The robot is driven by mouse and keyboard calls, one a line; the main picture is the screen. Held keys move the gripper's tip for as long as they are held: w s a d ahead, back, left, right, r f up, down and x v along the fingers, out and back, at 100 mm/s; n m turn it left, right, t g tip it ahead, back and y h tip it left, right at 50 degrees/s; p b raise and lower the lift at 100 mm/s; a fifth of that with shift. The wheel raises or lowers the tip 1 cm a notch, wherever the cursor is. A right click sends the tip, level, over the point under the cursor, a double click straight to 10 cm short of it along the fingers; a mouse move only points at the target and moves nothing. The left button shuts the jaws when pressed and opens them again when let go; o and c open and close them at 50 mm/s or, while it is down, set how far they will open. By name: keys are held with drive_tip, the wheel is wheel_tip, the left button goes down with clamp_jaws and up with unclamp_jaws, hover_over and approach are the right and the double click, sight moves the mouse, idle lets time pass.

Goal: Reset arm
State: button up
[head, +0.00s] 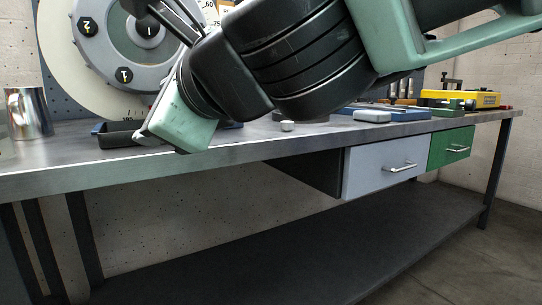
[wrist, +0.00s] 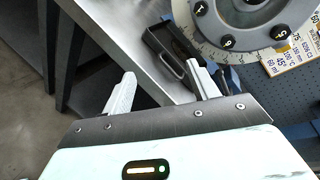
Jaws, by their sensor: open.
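My gripper shows in the wrist view (wrist: 163,84) with its two pale fingers spread apart and nothing between them. It is over the bench edge, near a black tray (wrist: 158,42). In the head view my arm crosses the upper middle, and its green end (head: 183,126) hangs in front of the bench's front edge, just right of the tray (head: 112,139). The fingers are mostly hidden there. The rotor disc (head: 58,55), cream with a grey hub and black numbered knobs, stands at the back left. It also shows at the wrist view's top right (wrist: 245,15).
The grey bench (head: 60,165) spans the view, with a shiny metal cup (head: 28,113) at left. A yellow case (head: 470,98) is at far right.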

drive_tip(key=s+d+f+n+g+h, duration=0.25)
drive_tip(key=d+f+n+g, duration=0.2)
drive_tip(key=f+n, duration=0.6)
drive_tip(key=s+d+f+n+g+h+p, duration=0.1)
drive_tip(key=s+d+f+n+g+h, duration=0.35)
drive_tip(key=d+f, duration=0.55)
drive_tip(key=s+d+f+n+g+h, duration=0.1)
drive_tip(key=s+d+f+n+h, duration=0.2)
drive_tip(key=s+d+f+n, duration=0.65)
drive_tip(key=w+d+r+p, duration=0.1)
drive_tip(key=r+p, duration=1.8)
drive_tip(key=w+d+r+m+p, duration=0.1)
drive_tip(key=w+d+r+p, duration=0.1)
drive_tip(key=r+p, duration=1.7)
drive_tip(key=shift+d+r+h, duration=0.15)
drive_tip(key=shift+r+h, duration=0.15)
drive_tip(key=shift+r, duration=0.1)
